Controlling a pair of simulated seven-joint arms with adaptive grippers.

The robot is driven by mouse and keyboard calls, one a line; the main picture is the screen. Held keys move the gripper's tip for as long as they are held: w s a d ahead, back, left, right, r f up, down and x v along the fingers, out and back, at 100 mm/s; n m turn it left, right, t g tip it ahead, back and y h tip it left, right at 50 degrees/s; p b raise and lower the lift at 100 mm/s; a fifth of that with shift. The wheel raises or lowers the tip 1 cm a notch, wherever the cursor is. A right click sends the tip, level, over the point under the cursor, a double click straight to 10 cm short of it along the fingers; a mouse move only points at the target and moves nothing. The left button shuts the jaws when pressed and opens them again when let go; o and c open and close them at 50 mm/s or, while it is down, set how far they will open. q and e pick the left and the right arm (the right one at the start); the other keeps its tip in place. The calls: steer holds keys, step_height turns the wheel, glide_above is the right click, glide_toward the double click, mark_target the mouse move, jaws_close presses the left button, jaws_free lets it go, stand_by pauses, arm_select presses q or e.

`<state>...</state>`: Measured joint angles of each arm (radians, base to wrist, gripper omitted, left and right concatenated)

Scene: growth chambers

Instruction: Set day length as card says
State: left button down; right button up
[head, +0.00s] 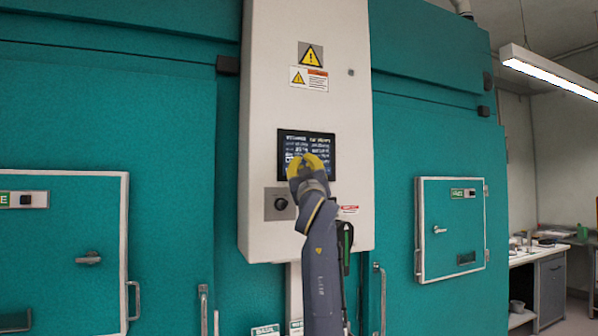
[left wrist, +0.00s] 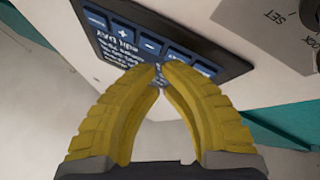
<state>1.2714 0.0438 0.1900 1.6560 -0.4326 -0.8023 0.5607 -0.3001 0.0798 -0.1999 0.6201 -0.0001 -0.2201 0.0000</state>
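The dark control screen (head: 300,143) is on the white panel of the growth chamber, with rows of light text too small to read in the head view. My left gripper (head: 307,163) is in front of its lower part and hides some of it. In the left wrist view the screen (left wrist: 112,45) shows a row of blue buttons, with plus and minus signs legible. The yellow fingertips (left wrist: 161,68) are together, empty, close to this button row; I cannot tell whether they touch it. No readable card shows. My right gripper is not in view.
A black knob (head: 281,203) sits below the screen; a plate marked SET (left wrist: 275,17) shows in the left wrist view. Teal chamber doors with handles flank the white panel (head: 262,110). Small labels (head: 265,330) are low down. A bench (head: 535,252) stands far right.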

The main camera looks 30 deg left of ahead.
arm_select(q)
steer(key=shift+d, duration=0.15)
steer(key=shift+s+d, duration=0.35)
steer(key=shift+d, duration=0.05)
steer(key=shift+d, duration=0.15)
steer(key=shift+s+d, duration=0.7)
steer(key=shift+d, duration=0.3)
steer(key=shift+s+d, duration=0.7)
steer(key=shift+d, duration=0.25)
